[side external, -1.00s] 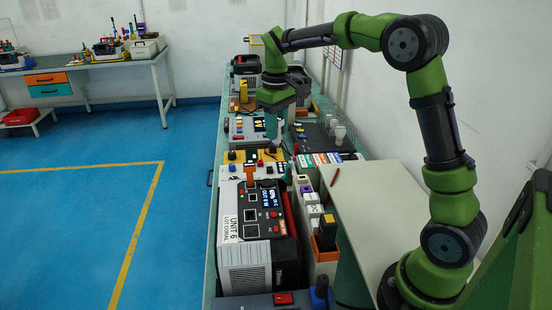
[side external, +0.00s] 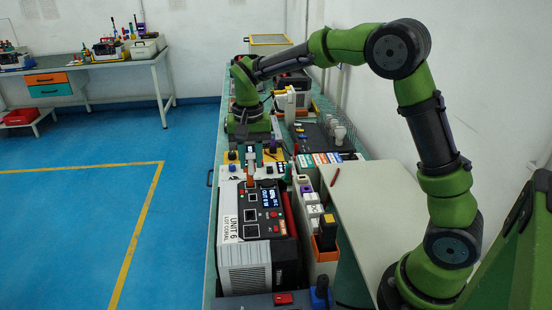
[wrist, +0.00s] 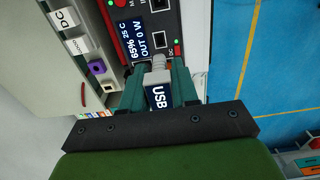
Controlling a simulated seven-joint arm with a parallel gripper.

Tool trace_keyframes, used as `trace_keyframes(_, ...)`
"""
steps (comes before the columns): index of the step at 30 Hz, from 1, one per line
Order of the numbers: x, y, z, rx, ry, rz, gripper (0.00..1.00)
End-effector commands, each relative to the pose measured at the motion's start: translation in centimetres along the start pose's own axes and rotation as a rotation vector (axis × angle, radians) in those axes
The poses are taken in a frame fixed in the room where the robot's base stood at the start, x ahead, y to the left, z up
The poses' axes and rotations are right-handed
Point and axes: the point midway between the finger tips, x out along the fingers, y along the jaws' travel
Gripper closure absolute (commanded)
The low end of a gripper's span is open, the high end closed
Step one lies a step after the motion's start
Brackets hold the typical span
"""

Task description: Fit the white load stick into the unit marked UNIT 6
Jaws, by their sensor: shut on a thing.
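My gripper (wrist: 158,72) is shut on the white load stick (wrist: 157,77), a pale grey-white piece with a dark blue USB label, between its teal fingers. In the side view my gripper (side external: 250,158) is low over the far end of UNIT 6 (side external: 247,255), a grey and black box with a white name label and lit display.
An orange piece (side external: 251,177) stands at the unit's far end, close to my fingers. A rack of labelled plugs (side external: 316,215) stands right of the unit. Other units and panels crowd the bench behind. The blue floor (side external: 80,220) lies left of the bench.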

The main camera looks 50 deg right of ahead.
Motion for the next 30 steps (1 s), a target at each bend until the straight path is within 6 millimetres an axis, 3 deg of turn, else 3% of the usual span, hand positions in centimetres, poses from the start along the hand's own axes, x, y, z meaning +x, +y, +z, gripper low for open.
trace_keyframes(8,0.3,0.0,0.0,0.000,-0.001,0.001,1.00)
trace_keyframes(21,4.1,0.0,0.0,0.000,-0.002,0.002,1.00)
trace_keyframes(30,5.6,0.0,0.0,-0.001,0.000,0.000,1.00)
